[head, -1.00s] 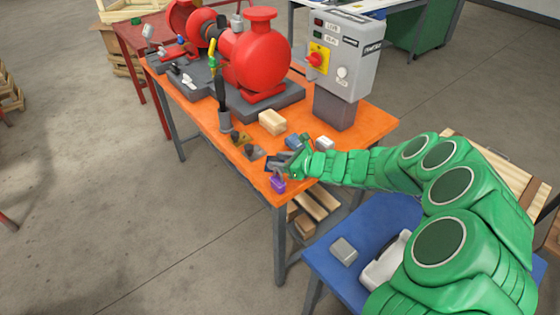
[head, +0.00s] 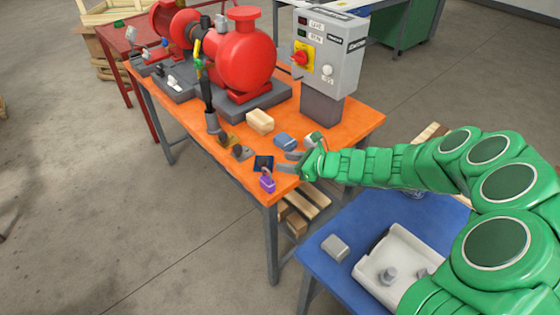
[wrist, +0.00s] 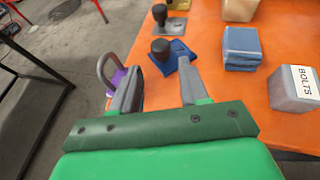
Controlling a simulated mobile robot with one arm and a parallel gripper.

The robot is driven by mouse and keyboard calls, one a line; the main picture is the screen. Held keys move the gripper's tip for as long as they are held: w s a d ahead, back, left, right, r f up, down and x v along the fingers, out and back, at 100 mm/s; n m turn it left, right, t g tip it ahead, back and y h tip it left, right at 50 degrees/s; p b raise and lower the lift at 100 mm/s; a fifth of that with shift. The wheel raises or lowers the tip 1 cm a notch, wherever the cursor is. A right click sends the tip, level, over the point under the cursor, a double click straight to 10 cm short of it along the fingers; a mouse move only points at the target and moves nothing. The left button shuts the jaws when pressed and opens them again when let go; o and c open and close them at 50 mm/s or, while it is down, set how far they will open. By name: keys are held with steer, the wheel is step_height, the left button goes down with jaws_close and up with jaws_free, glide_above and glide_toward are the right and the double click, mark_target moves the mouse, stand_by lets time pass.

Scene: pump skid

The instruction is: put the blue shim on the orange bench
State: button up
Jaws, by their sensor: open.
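The blue shim (head: 263,161) is a flat dark blue plate with a black knob. It lies on the orange bench (head: 330,128) near the front corner. The wrist view shows the shim (wrist: 183,50) just beyond my fingertips, with its knob standing up. My gripper (head: 288,162) is open and empty, to the right of the shim in the head view. In the wrist view my gripper (wrist: 157,80) has its two fingers spread, apart from the knob.
A purple padlock (head: 267,183) sits close by the shim. Stacked blue blocks (head: 285,140), a BOLTS box (wrist: 294,90), a wooden block (head: 260,121) and knobbed plates (head: 243,152) are around it. The blue table (head: 318,230) holds a white tray (head: 368,262) and a grey block (head: 335,247).

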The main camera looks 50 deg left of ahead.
steer(key=shift+v, duration=2.15)
steer(key=shift+r, duration=0.15)
